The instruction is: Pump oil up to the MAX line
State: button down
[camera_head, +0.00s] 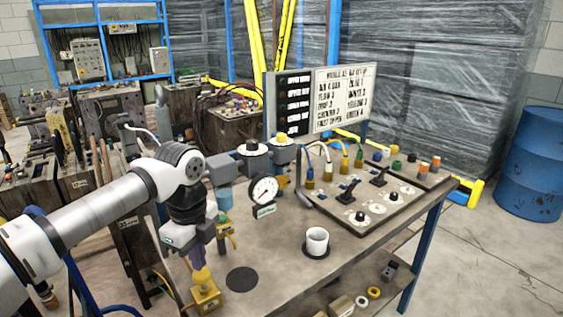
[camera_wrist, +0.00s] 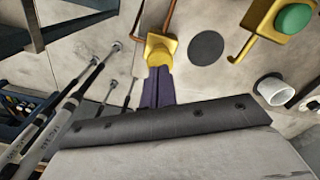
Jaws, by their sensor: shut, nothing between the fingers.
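My gripper (camera_head: 197,258) points down at the left front of the workbench. Its purple fingers are closed, with their tips at the top of a small yellow block-shaped fitting (camera_head: 206,299). In the wrist view the closed fingers (camera_wrist: 157,75) end at the yellow fitting (camera_wrist: 158,50), which has copper-coloured pipes running from it. I cannot tell whether they touch it. A pale blue cylinder (camera_head: 224,201) stands behind my wrist, partly hidden. A yellow unit with a green cap (camera_wrist: 292,18) shows at the wrist view's upper right. I can read no MAX line or oil level.
A pressure gauge (camera_head: 264,190), a white cup (camera_head: 317,241) and a flat black disc (camera_head: 242,279) are on the bench right of my gripper. A control panel (camera_head: 372,213) with levers and a sign board (camera_head: 343,99) stand farther back. A blue drum (camera_head: 531,163) is at the right.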

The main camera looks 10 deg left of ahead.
aim_at(201, 273)
jog(key=shift+f+b, duration=1.8)
jog(key=shift+f, duration=0.2)
jog(key=shift+r, duration=0.1)
jog(key=shift+r+p, duration=0.9)
jog(key=shift+r, duration=1)
jog(key=shift+f+b, duration=1.85)
jog(key=shift+f, duration=0.15)
jog(key=shift+r, duration=0.15)
jog(key=shift+r+p, duration=1)
jog(key=shift+r, duration=0.85)
